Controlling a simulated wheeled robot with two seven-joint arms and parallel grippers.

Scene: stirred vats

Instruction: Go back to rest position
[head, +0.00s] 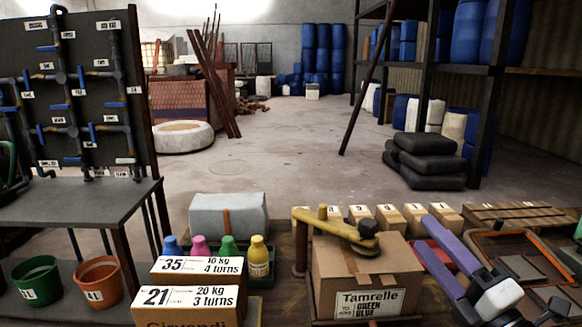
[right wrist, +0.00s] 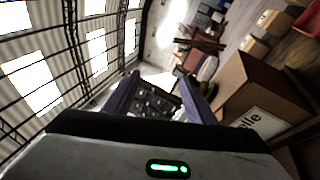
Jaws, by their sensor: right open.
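My right gripper (head: 426,228) is at the right of the head view, with two long purple fingers spread apart and nothing between them. It lies just right of the cardboard box labelled "Tamrelle" (head: 330,275), above the bench. In the right wrist view the same fingers (right wrist: 160,92) stand apart and empty, with the Tamrelle box (right wrist: 238,88) to their right. I cannot tell whether the gripper touches anything below it. My left gripper is not in view.
A yellow lever (head: 335,230) lies over the Tamrelle box. Left of it are label boxes (head: 195,270), coloured bottles (head: 259,258) and a grey block (head: 228,215). A brown tray (head: 490,243) is at right. Green (head: 37,280) and orange buckets (head: 99,282) stand at left. Open floor lies beyond.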

